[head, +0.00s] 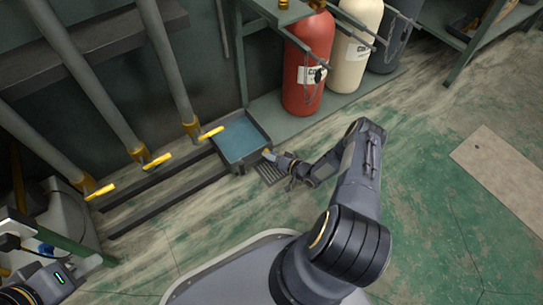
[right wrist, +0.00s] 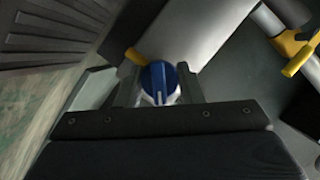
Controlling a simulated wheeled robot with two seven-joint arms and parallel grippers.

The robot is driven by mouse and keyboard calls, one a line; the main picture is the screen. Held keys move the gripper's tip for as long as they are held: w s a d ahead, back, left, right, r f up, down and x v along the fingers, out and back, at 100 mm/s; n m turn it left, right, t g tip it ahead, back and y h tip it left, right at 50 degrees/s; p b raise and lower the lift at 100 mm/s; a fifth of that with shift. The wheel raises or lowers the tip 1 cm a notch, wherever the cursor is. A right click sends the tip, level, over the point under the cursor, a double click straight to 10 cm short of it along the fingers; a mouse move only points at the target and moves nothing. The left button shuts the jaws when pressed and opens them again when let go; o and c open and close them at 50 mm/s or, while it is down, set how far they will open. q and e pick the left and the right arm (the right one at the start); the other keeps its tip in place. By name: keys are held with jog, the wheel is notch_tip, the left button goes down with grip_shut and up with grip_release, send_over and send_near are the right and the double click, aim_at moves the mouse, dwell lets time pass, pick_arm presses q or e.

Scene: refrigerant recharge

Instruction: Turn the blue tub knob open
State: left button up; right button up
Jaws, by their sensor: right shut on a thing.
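The tub (head: 268,136) is a dark, square, shallow container with blue inside, low on the floor by the wall in the head view. The blue knob (right wrist: 158,82) is round with a raised ridge and sits between the two fingers of my right gripper (right wrist: 160,88) in the right wrist view. The right gripper is shut on it. In the head view my right gripper (head: 270,156) is small at the tub's front side, and the knob cannot be made out there. My left gripper (head: 88,265) is at the lower left, away from the tub; its finger opening is unclear.
Grey pipes with yellow handles (head: 157,161) stand left of the tub. A red cylinder (head: 308,62) and a cream cylinder (head: 357,45) stand behind it.

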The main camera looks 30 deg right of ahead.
jog(key=m+y, duration=0.1)
jog(key=m, duration=0.2)
jog(key=shift+f+t+y, duration=0.1)
jog(key=shift+t+y, duration=0.3)
jog(key=shift+m+t+y, duration=0.5)
jog(key=shift+m+t, duration=0.1)
jog(key=shift+m, duration=1.3)
jog(key=shift+d, duration=0.1)
jog(key=o, duration=1)
jog(key=shift+c, duration=0.2)
jog(key=p+v, duration=0.1)
jog(key=v, duration=0.6)
jog(key=shift+s+d, duration=0.15)
jog(key=shift+s, duration=0.25)
